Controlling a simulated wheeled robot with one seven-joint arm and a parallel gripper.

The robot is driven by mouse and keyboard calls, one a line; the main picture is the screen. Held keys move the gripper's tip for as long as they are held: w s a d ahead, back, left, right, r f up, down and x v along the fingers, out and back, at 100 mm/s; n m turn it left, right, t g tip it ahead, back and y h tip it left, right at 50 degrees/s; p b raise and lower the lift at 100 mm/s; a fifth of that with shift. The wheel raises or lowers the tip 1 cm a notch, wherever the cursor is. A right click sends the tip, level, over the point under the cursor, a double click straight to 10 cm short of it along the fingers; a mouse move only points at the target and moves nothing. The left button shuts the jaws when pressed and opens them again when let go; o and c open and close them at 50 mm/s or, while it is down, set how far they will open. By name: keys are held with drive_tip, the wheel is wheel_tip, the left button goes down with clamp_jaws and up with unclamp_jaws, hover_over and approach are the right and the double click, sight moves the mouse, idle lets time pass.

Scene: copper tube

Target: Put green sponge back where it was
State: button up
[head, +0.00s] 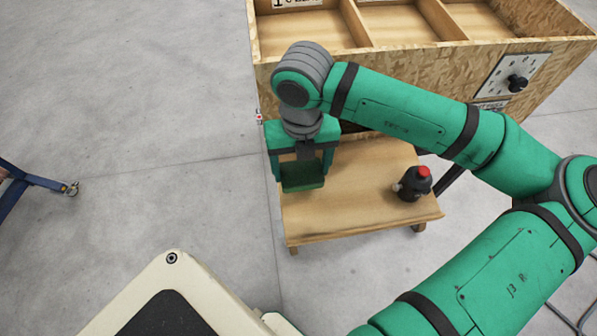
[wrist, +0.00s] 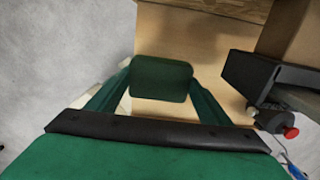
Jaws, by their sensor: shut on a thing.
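The green sponge (head: 303,175) is a dark green block. My gripper (head: 303,163) is shut on it, pointing down at the left side of a low wooden table (head: 345,213). In the wrist view the sponge (wrist: 162,78) sits between the two green fingers of my gripper (wrist: 163,84), with the light wood of the table behind it. I cannot tell whether the sponge touches the tabletop or hangs just above it.
A black bottle-like object with a red top (head: 414,184) stands on the table's right side. A large wooden crate with compartments (head: 400,58) stands behind the table. The table's front middle is clear. Grey floor (head: 130,130) lies open to the left.

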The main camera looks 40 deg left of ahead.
sight(298, 167)
drive_tip(key=shift+a+f, duration=0.45)
drive_tip(key=shift+f, duration=0.05)
wheel_tip(298, 167, down, 3)
drive_tip(key=shift+a+f, duration=0.1)
drive_tip(key=shift+a, duration=0.05)
drive_tip(key=shift+w+f, duration=0.1)
drive_tip(key=shift+w, duration=0.1)
drive_tip(key=shift+s+f, duration=0.1)
drive_tip(key=shift+s, duration=0.1)
drive_tip(key=o, duration=1.1)
